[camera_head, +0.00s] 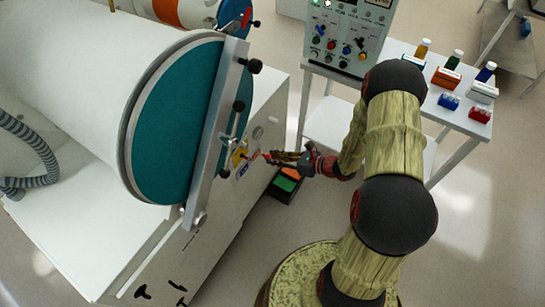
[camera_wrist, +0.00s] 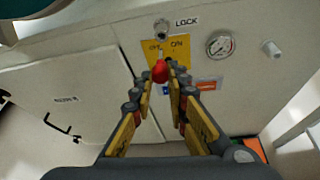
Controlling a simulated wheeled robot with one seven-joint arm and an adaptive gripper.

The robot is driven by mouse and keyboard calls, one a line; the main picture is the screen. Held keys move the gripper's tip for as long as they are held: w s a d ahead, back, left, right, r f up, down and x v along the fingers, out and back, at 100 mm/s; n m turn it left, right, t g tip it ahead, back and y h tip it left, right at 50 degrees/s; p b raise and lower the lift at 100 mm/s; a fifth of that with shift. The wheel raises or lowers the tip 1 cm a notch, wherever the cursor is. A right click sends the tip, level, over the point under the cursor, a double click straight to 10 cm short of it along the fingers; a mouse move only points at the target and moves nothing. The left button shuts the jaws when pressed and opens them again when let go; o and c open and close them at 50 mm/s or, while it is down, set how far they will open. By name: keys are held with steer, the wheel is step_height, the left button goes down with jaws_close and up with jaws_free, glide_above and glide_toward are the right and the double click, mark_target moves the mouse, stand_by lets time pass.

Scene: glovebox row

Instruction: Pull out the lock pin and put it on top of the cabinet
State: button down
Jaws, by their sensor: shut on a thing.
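A red ball-headed piece (camera_wrist: 160,71), which looks like the lock pin, sits between my fingertips in the wrist view. My gripper (camera_wrist: 160,84) is shut on it. A pale stub shows just beyond the ball, in front of a yellow OFF/ON plate (camera_wrist: 178,50); I cannot tell whether it touches the plate. Above is a round metal fitting (camera_wrist: 161,28) beside the LOCK label. In the head view my gripper (camera_head: 274,158) is at the white cabinet's side (camera_head: 222,222), with red at its tips. The cabinet's flat top (camera_head: 65,220) shows left of the round teal door.
The teal door (camera_head: 170,125) and its metal bar (camera_head: 214,130) with dark knobs stand close to my gripper. A gauge (camera_wrist: 219,44) is right of the plate. A bin (camera_head: 286,184) is below my gripper. A table with bottles and small boxes (camera_head: 450,102) stands right.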

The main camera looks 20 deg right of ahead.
steer(key=shift+s+d, duration=0.7)
steer(key=shift+s, duration=0.25)
